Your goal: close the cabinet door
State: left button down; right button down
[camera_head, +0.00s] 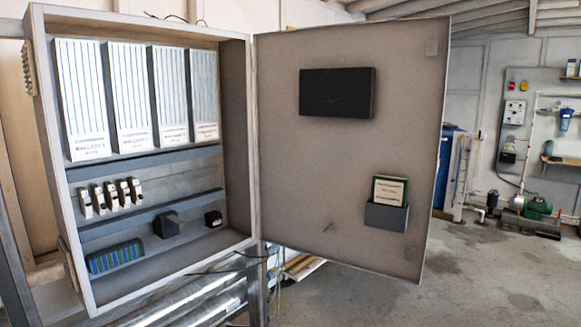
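The grey cabinet (42,165) stands at the left in the head view, with its front open. Its door (345,165) is hinged on the cabinet's right side and swung wide open to the right, showing its inner face. On that face are a black panel (337,92) and a small grey pocket (386,216) holding a green-edged booklet (389,190). Inside the cabinet are several white ballast units (128,95), a row of small switches (110,196) and a striped terminal block (116,257). Neither of my grippers is in view.
Metal tubes (190,305) and a support post (257,290) are below the cabinet. A green pump (537,207) and a blue filter (566,119) are at the far right wall. The concrete floor (470,275) right of the door is clear.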

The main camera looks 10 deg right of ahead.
aim_at(336, 107)
jog(key=i+l+u, duration=0.1)
jog(key=u, duration=0.35)
jog(key=l+u, duration=0.2)
jog(key=u, duration=0.2)
jog(key=l+u, duration=0.2)
jog(key=u, duration=0.25)
jog(key=l+u, duration=0.25)
jog(key=u, duration=0.2)
jog(key=k+l, duration=0.1)
jog(key=l, duration=0.75)
jog(key=k+l, duration=0.1)
jog(key=l, duration=0.7)
jog(key=k+l, duration=0.1)
jog(key=l, duration=0.75)
jog(key=k+l, duration=0.1)
jog(key=l, duration=0.75)
jog(key=k+l, duration=0.1)
jog(key=l, duration=0.7)
